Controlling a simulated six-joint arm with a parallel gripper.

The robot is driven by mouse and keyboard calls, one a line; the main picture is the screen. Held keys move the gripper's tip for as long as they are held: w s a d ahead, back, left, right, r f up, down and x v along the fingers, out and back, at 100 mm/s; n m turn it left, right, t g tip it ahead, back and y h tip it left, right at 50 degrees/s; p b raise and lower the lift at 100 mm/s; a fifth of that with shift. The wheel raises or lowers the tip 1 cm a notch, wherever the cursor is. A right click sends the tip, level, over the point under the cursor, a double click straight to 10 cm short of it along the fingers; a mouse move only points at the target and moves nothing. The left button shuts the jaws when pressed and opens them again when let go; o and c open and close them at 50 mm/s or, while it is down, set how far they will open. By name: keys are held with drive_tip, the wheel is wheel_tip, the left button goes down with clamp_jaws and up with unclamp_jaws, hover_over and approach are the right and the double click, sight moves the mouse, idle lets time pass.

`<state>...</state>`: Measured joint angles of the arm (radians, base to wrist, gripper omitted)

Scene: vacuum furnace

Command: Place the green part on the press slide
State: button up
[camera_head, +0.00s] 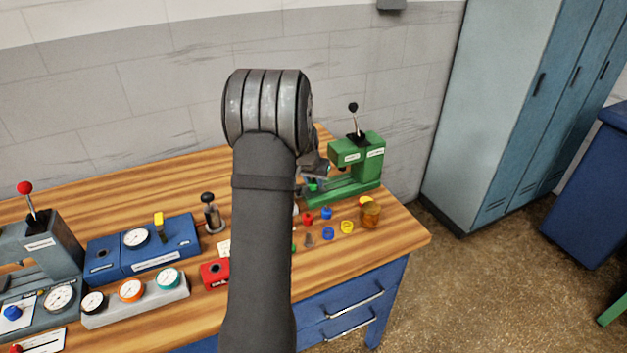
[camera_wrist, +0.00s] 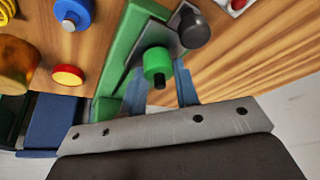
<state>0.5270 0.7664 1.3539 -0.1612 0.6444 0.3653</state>
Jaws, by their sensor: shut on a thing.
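The green part (camera_wrist: 157,62) is a short green cylinder with a dark pin at its lower end in the wrist view. My gripper (camera_wrist: 160,84) is shut on it, with a bluish finger on each side. A bit of green beside my gripper (camera_head: 312,184) in the head view looks like the same part. The press slide (camera_wrist: 168,34) is a grey metal plate on the green press (camera_head: 358,152), with a dark knob (camera_wrist: 194,28) at its end. The part overlaps the slide in the wrist view; I cannot tell whether they touch. My arm hides part of the bench.
Small red, blue and yellow parts (camera_head: 347,227) and an amber jar (camera_head: 370,212) stand in front of the press. Gauges and a blue unit (camera_head: 145,245) fill the bench's left. The press lever (camera_head: 353,118) stands upright above the press.

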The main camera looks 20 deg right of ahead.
drive_tip(key=shift+f, duration=0.2)
drive_tip(key=o, duration=1)
drive_tip(key=shift+o, duration=0.2)
drive_tip(key=shift+r, duration=0.1)
drive_tip(key=v, duration=1.2)
drive_tip(key=x, duration=1.2)
wheel_tip(320, 180, up, 3)
drive_tip(key=shift+f, duration=0.2)
drive_tip(key=shift+r, duration=0.75)
